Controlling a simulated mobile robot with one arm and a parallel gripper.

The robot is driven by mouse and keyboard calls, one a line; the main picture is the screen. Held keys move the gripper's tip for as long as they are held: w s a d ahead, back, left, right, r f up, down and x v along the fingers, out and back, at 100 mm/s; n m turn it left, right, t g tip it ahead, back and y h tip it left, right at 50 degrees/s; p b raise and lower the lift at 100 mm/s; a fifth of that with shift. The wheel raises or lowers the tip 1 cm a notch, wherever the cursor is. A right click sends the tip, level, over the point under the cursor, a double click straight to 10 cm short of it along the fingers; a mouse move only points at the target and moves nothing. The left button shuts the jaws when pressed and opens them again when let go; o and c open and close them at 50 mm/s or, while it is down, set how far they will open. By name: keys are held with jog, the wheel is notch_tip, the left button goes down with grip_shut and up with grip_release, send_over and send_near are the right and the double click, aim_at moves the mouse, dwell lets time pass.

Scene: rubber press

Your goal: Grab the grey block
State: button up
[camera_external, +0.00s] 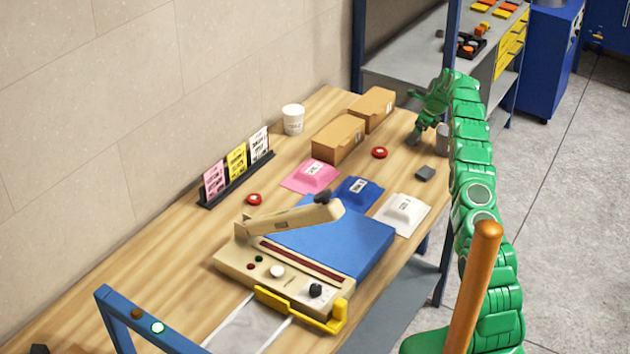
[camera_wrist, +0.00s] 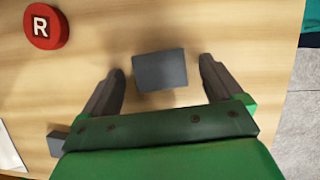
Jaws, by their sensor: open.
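In the wrist view a grey block (camera_wrist: 160,70) lies on the wooden table between my two open fingers, with a gap on each side. My gripper (camera_wrist: 163,82) is open and empty above the table. A second, smaller-looking grey piece (camera_wrist: 57,142) shows at the lower left, partly hidden by my gripper's body. In the external view my gripper (camera_external: 428,138) is low over the table's far right part. A flat dark grey block (camera_external: 425,173) lies nearer the camera, apart from it. A grey shape (camera_external: 442,138) is right by my fingers.
A red button (camera_external: 379,152) marked R (camera_wrist: 45,27) lies left of my gripper. A white packet (camera_external: 402,212) lies near the table edge, with blue and pink packets beyond. Cardboard boxes (camera_external: 338,137) stand to the left. The table's right edge and the floor are close.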

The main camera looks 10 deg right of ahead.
jog(key=shift+a+f, duration=0.1)
jog(key=shift+f, duration=0.15)
jog(key=c, duration=1.4)
jog(key=shift+r, duration=0.1)
jog(key=shift+c, duration=0.2)
jog(key=shift+w+r, duration=0.1)
jog(key=shift+r, duration=1.35)
jog(key=shift+s+r, duration=0.5)
jog(key=shift+s+a+r, duration=0.1)
jog(key=shift+s+r, duration=0.5)
jog(key=shift+r, duration=0.25)
jog(key=s+a+r, duration=0.1)
jog(key=s+r, duration=0.6)
jog(key=s, duration=0.4)
jog(key=shift+s+a+r, duration=0.15)
jog(key=shift+s+a, duration=0.05)
jog(key=shift+s, duration=0.2)
